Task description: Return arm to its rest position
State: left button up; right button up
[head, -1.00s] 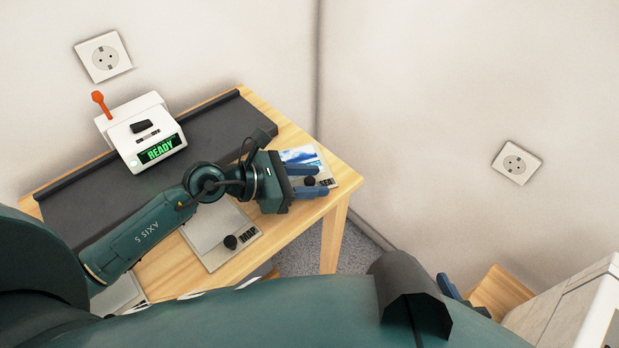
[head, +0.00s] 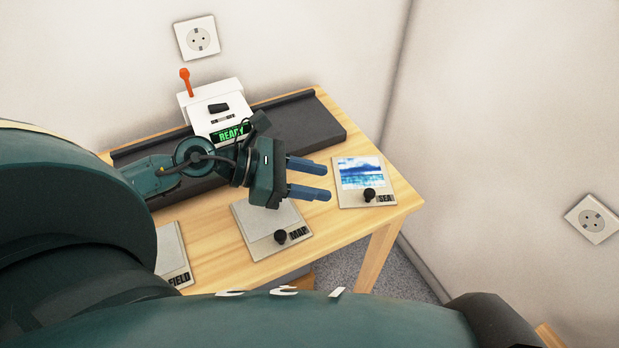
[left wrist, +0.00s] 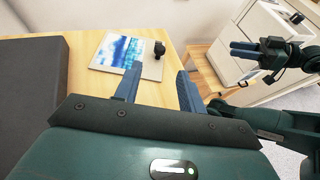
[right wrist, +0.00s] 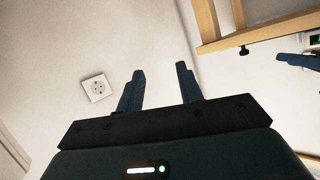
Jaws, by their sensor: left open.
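My left gripper (head: 326,180) is open and empty above the table, between the MAP holder (head: 262,218) and the SEA holder (head: 383,196). Its fingers point right in the head view. In the left wrist view its two blue fingers (left wrist: 158,72) stand apart, with the sea print (left wrist: 119,50) beyond them. My right gripper (right wrist: 160,72) shows spread fingers with nothing between them, facing a bare wall with a socket. It also shows at the upper right of the left wrist view (left wrist: 238,50).
A white device reading READY (head: 230,132), with an orange lever (head: 185,82), stands on a dark strip (head: 290,128) at the table's back. The FIELD holder (head: 172,255) is partly hidden by my body. A white cabinet (left wrist: 262,30) stands right in the left wrist view.

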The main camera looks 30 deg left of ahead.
pick_arm(q)
jog(key=shift+s+a+r, duration=0.15)
jog(key=shift+s+a, duration=0.05)
jog(key=shift+a, duration=0.05)
dwell(0.4)
